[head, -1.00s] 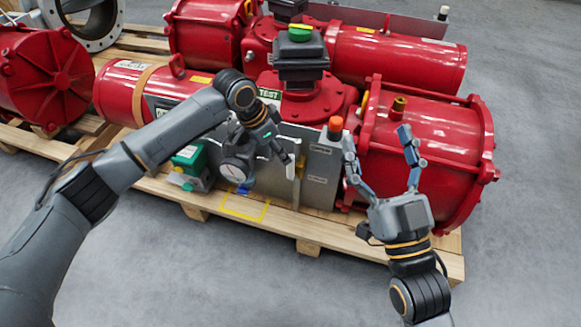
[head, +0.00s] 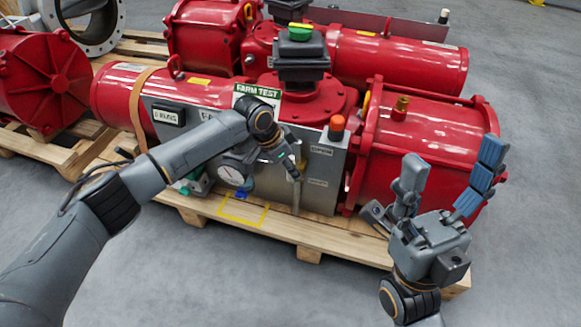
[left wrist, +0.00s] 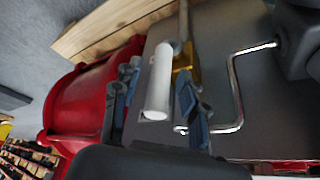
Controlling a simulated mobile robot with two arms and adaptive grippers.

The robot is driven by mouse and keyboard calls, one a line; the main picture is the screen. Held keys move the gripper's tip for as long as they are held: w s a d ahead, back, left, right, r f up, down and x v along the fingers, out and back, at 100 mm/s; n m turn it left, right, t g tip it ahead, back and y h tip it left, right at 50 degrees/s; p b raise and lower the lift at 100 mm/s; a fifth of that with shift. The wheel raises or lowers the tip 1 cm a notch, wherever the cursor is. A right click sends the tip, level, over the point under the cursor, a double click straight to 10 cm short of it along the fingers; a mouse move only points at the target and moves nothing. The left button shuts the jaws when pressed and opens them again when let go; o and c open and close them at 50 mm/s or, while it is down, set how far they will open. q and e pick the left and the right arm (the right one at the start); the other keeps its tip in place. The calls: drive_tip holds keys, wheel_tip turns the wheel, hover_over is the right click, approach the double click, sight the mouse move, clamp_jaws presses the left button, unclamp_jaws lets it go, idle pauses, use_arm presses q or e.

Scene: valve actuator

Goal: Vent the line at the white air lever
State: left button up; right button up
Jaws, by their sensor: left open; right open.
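The white air lever (left wrist: 158,85) shows in the left wrist view as a white rounded bar beside a brass fitting (left wrist: 185,60) on the grey panel. My left gripper (left wrist: 155,105) is open, with one finger on each side of the lever; I cannot tell whether either touches it. In the head view my left gripper (head: 295,167) is at the front of the panel (head: 318,190) and hides most or all of the lever. My right gripper (head: 448,165) is open and empty, in front of the large red cylinder (head: 425,135).
An orange-red button (head: 337,124) tops the panel. A pressure gauge (head: 232,175) sits left of my left gripper. A bent metal rod (left wrist: 237,90) crosses the left wrist view near the gripper. The wooden pallet (head: 275,232) lies below; the floor in front is clear.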

use_arm(q)
clamp_jaws()
idle(0.4)
